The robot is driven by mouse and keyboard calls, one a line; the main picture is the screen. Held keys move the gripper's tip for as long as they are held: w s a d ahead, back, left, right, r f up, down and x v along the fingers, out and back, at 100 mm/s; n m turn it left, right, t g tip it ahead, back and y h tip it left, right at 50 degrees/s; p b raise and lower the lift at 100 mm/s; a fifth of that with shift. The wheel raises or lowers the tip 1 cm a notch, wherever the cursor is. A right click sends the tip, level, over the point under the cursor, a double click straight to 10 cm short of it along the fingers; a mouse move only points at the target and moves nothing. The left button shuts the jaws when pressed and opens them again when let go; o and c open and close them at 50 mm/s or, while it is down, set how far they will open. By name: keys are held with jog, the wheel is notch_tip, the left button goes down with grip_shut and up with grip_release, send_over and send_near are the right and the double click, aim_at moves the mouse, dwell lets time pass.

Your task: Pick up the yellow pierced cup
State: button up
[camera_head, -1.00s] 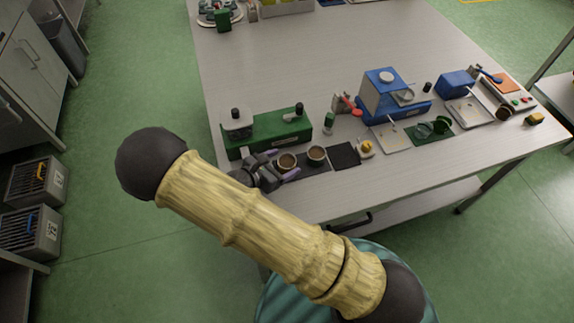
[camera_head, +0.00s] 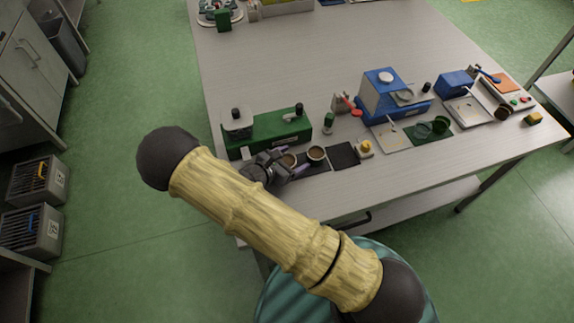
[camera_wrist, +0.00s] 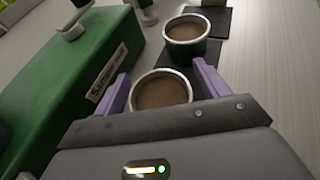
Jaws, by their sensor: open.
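A small yellow thing (camera_head: 366,147) sits on a whitish base to the right of a dark mat in the head view. It is too small to tell whether it is a pierced cup. My gripper (camera_head: 290,166) is open at the left cup (camera_head: 289,159), which it partly hides. In the wrist view my purple fingers (camera_wrist: 161,70) stand either side of this near cup (camera_wrist: 160,90), a round rim with brown contents. Its lower side is hidden by my gripper. A second cup (camera_head: 317,154), dark green outside with brown contents, stands just beyond, also in the wrist view (camera_wrist: 187,47).
A green machine (camera_head: 270,130) stands close behind the cups and along the left of the wrist view (camera_wrist: 65,90). A blue machine (camera_head: 385,98), a red-handled tool (camera_head: 352,106) and several trays lie to the right.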

aim_at(292, 164)
jog(key=shift+c, duration=0.2)
jog(key=c, duration=1.1)
notch_tip(292, 164, up, 10)
dwell(0.3)
